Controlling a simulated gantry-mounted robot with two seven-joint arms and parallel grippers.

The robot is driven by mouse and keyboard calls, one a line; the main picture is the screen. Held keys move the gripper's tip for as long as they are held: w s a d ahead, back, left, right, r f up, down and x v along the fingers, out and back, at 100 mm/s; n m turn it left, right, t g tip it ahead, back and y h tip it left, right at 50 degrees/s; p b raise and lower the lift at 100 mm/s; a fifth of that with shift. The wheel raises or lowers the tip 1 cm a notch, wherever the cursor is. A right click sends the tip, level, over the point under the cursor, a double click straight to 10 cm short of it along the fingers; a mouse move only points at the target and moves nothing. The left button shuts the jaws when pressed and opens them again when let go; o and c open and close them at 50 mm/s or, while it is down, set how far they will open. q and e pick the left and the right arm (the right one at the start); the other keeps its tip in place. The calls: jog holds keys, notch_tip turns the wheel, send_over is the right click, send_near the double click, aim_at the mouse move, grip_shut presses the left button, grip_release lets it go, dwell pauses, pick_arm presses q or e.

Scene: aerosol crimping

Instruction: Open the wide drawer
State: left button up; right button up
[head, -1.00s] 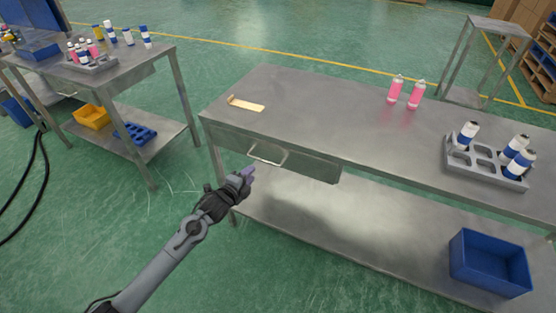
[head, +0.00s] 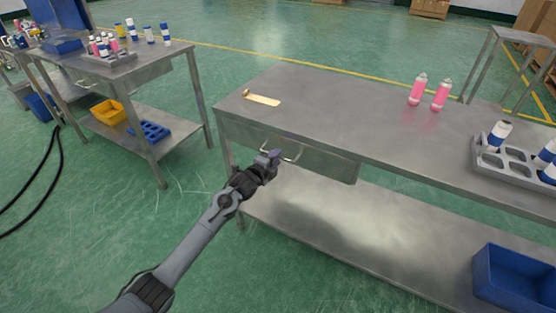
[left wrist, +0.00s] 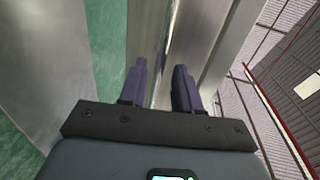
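The wide drawer (head: 325,163) is a grey metal drawer under the left part of the near workbench. It looks shut, its front about level with the bench edge. Its pale bar handle (head: 297,153) shows near the middle of the front, partly hidden by my gripper. My left gripper (head: 274,157) is in front of the handle, very close to it. In the left wrist view its two purple fingers (left wrist: 159,88) stand apart, with shiny metal visible beyond the gap. I cannot tell whether they touch the handle. My right gripper is not in view.
The workbench top (head: 340,115) carries a wooden piece (head: 263,100), two pink cans (head: 429,92) and a grey rack (head: 515,168) of blue-and-white cans. A lower shelf (head: 310,235) runs below the drawer, with a blue bin (head: 515,278). Another bench (head: 150,60) stands at left.

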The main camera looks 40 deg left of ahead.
pick_arm(q)
jog(key=shift+b+x, duration=0.4)
jog(key=shift+x, duration=0.9)
jog(key=shift+c, duration=0.3)
grip_shut()
jog(key=shift+d, duration=0.1)
